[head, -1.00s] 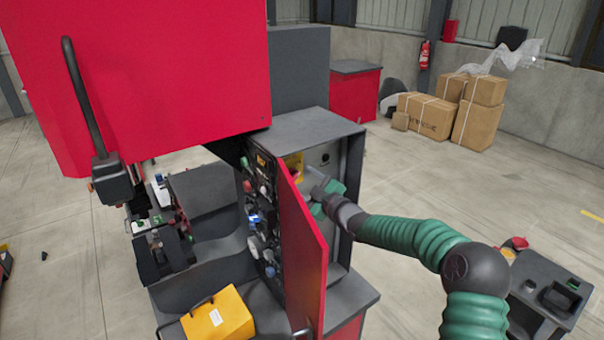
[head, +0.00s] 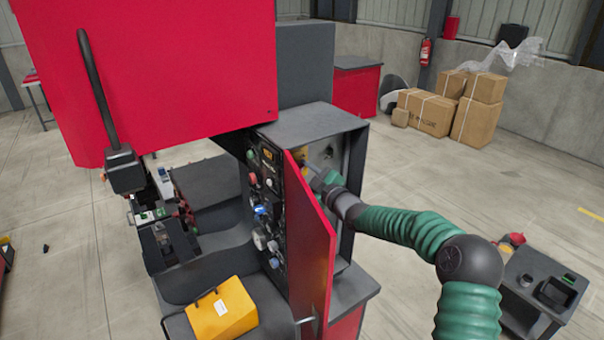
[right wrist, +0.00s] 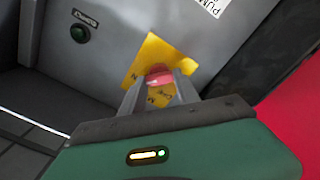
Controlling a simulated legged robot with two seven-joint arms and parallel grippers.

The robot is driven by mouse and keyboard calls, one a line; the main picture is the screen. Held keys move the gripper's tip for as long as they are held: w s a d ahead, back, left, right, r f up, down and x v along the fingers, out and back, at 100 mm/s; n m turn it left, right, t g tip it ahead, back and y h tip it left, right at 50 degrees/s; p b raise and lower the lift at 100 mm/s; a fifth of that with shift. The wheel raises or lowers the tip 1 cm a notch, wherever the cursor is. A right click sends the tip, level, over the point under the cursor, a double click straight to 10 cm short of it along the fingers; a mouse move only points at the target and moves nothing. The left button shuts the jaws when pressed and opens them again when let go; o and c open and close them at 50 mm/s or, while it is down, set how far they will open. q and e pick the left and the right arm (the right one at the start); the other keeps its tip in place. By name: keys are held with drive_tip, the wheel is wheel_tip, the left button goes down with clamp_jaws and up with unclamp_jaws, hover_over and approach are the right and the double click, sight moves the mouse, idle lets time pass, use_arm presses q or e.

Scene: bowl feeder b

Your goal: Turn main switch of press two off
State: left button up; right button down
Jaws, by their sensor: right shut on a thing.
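The main switch (right wrist: 158,74) is a red knob on a yellow plate (right wrist: 143,53) inside the press cabinet, seen in the right wrist view. My right gripper (right wrist: 160,92) is shut on the red knob, with a finger on each side. Part of the knob and the plate's lettering is hidden by the fingers. In the head view my right gripper (head: 322,180) reaches into the open cabinet (head: 318,122) behind its red door (head: 308,245), and the door's edge hides the switch. My left gripper is not in view.
The open red door stands close to the left of my right arm. A control panel (head: 268,205) with several knobs faces left. A yellow box (head: 222,312) lies at the press's front. A dark green button (right wrist: 80,34) sits left of the switch. Cartons (head: 430,112) are far off.

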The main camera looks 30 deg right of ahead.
drive_tip(key=shift+f+n+b, duration=0.25)
drive_tip(key=shift+n+b, duration=2.75)
drive_tip(key=shift+b, duration=0.45)
drive_tip(key=shift+f+n+b, duration=0.3)
drive_tip(key=shift+n+b, duration=2.7)
drive_tip(key=shift+b, duration=0.45)
drive_tip(key=shift+f+n+b, duration=0.25)
drive_tip(key=shift+n+b, duration=2.75)
drive_tip(key=shift+b, duration=0.45)
drive_tip(key=c, duration=1.1)
unclamp_jaws()
drive_tip(key=shift+s+r, duration=0.1)
drive_tip(key=shift+c, duration=0.2)
drive_tip(key=shift+o, duration=1.2)
drive_tip(key=shift+r, duration=0.1)
drive_tip(key=shift+r, duration=0.1)
